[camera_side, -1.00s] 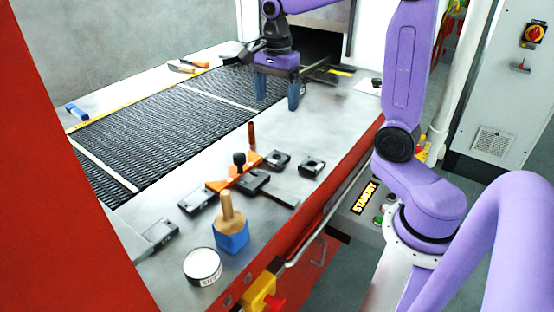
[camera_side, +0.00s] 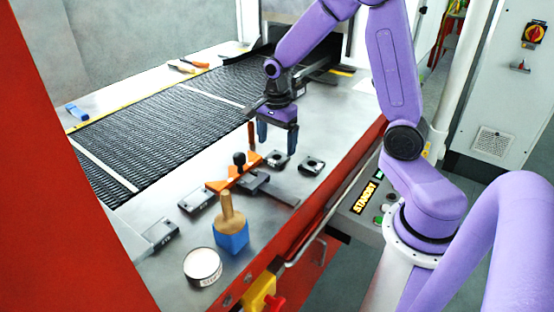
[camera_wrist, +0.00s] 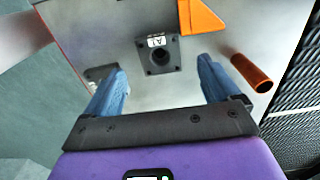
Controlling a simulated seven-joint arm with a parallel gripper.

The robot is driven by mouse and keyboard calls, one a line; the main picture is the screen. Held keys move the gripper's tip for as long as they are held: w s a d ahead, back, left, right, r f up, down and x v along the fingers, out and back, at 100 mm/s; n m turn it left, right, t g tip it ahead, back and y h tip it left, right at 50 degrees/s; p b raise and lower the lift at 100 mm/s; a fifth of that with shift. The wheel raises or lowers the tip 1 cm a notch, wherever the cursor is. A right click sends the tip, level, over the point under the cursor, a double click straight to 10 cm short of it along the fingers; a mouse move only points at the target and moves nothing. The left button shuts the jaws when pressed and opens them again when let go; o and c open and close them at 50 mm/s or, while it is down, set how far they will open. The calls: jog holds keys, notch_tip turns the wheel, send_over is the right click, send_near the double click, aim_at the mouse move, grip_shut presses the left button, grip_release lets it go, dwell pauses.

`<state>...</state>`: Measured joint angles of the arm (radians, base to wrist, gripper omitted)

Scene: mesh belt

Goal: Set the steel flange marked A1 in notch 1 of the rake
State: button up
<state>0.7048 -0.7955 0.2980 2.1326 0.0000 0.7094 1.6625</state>
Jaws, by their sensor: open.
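The orange rake (camera_side: 218,185) lies to the left of the flange in the side view; only an orange corner (camera_wrist: 203,18) shows in the wrist view. Its notches cannot be made out.
A second dark flange (camera_side: 312,165) lies to the right. A red-brown post (camera_side: 251,134) stands close to my gripper. A black knob (camera_side: 239,158), dark blocks (camera_side: 197,201), a blue block with wooden handle (camera_side: 231,238) and a round tin (camera_side: 202,266) are nearby. The mesh belt (camera_side: 150,125) runs behind.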

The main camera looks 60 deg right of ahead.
jog(key=shift+f, duration=2.2)
jog(key=c, duration=1.5)
jog(key=shift+r, duration=0.1)
jog(key=shift+r, duration=0.75)
jog(key=s+a+r, duration=0.2)
jog(key=s+r, duration=0.9)
jog(key=s, duration=0.3)
jog(key=n, duration=1.6)
send_over(277, 160)
jog(key=s+a, duration=0.2)
jog(key=a, duration=0.4)
notch_tip(277, 160, down, 2)
jog(key=shift+w+f+n, duration=0.45)
jog(key=shift+w+n, duration=0.25)
jog(key=shift+n, duration=0.3)
